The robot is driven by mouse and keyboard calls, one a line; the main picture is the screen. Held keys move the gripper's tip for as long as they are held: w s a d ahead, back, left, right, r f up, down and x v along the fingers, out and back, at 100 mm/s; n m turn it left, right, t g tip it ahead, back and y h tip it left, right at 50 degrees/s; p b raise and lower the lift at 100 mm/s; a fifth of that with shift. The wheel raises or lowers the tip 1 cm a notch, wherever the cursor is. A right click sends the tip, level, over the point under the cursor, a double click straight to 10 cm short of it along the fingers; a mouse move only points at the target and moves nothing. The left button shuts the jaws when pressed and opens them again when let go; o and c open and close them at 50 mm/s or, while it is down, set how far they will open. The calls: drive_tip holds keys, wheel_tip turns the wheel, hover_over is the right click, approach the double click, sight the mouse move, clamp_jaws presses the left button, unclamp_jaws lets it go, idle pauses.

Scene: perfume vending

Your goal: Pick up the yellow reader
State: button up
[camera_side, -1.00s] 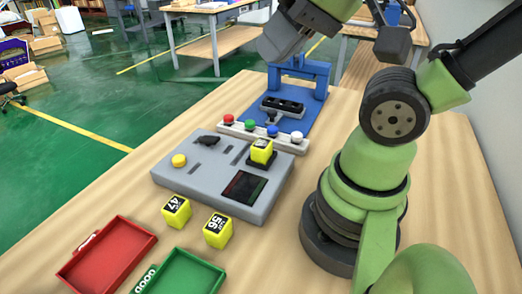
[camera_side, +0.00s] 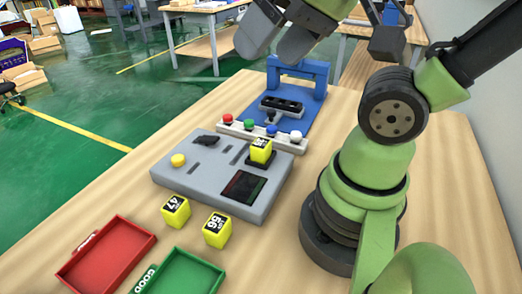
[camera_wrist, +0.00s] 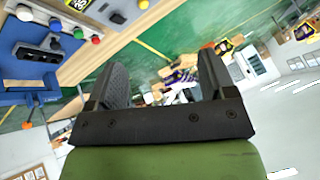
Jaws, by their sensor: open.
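Three yellow blocks with black-and-white labels are in the side view. One yellow block (camera_side: 261,151) stands on a small black pad on the grey console (camera_side: 213,189). The yellow block marked 47 (camera_side: 175,211) and the one marked 56 (camera_side: 217,230) stand on the table in front of it. I cannot tell which one is the reader. My gripper (camera_side: 268,50) is high above the table's far end, well away from all three. It is open and empty, and its spread fingers also show in the wrist view (camera_wrist: 162,75). Part of a yellow label shows at that view's top edge.
A strip with red, green, blue and white buttons (camera_side: 262,136) lies behind the console. Beyond it is a blue stand (camera_side: 302,75) with a black part. A red tray (camera_side: 108,257) and a green tray (camera_side: 185,275) lie at the front left. A yellow button (camera_side: 178,160) is on the console.

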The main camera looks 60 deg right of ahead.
drive_tip(key=w+d+f+n+g+h, duration=0.2)
drive_tip(key=w+d+f+g, duration=0.2)
drive_tip(key=w+d+f, duration=0.15)
drive_tip(key=n+g, duration=0.2)
drive_tip(key=g, duration=0.1)
approach(261, 143)
drive_tip(key=f, duration=0.3)
drive_tip(key=shift+s+d, duration=0.15)
drive_tip(key=shift+s, duration=0.15)
drive_tip(key=shift+w+f, duration=0.2)
drive_tip(key=shift+f, duration=1.2)
drive_tip(key=shift+w+f, duration=0.15)
drive_tip(key=shift+f, duration=1.25)
drive_tip(key=c, duration=1.1)
drive_tip(key=shift+r, duration=0.1)
